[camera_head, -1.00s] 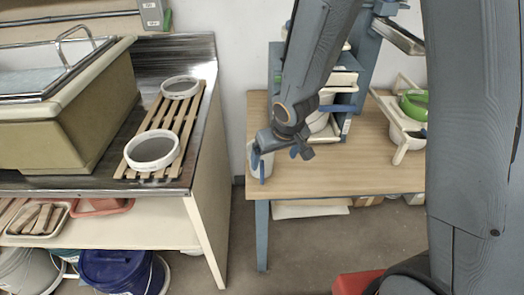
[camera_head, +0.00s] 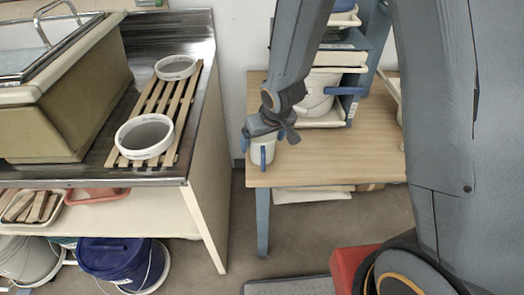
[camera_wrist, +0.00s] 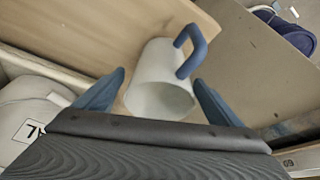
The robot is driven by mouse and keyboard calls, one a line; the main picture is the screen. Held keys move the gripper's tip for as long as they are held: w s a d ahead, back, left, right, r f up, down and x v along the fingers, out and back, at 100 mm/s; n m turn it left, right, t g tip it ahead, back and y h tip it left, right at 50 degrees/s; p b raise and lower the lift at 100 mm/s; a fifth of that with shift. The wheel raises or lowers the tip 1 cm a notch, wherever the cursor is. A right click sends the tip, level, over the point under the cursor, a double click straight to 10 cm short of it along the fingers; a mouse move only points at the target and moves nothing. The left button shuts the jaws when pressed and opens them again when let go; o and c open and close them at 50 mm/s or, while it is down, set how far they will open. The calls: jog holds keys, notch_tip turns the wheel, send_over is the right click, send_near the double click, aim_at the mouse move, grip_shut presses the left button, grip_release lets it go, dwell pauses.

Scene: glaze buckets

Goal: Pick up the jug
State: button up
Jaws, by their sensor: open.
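The jug is a white cylinder with a blue handle. In the head view the jug (camera_head: 256,153) stands at the near left corner of the wooden table, partly hidden under my gripper (camera_head: 268,136). In the wrist view the jug (camera_wrist: 158,90) lies between and ahead of my two blue fingers, its handle at the upper right and its open mouth facing the camera. My gripper (camera_wrist: 160,82) is open around the sides of the jug, with gaps visible and no clear contact.
The wooden table (camera_head: 340,160) has free room right of the jug. A larger white bucket (camera_head: 316,95) stands in the blue rack behind. A bench with a slatted rack (camera_head: 160,110) and two white rings is left, across a gap. A red object (camera_head: 350,265) is on the floor.

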jog(key=shift+x, duration=1.15)
jog(key=shift+a, duration=0.1)
jog(key=shift+c, duration=0.3)
jog(key=c, duration=1.1)
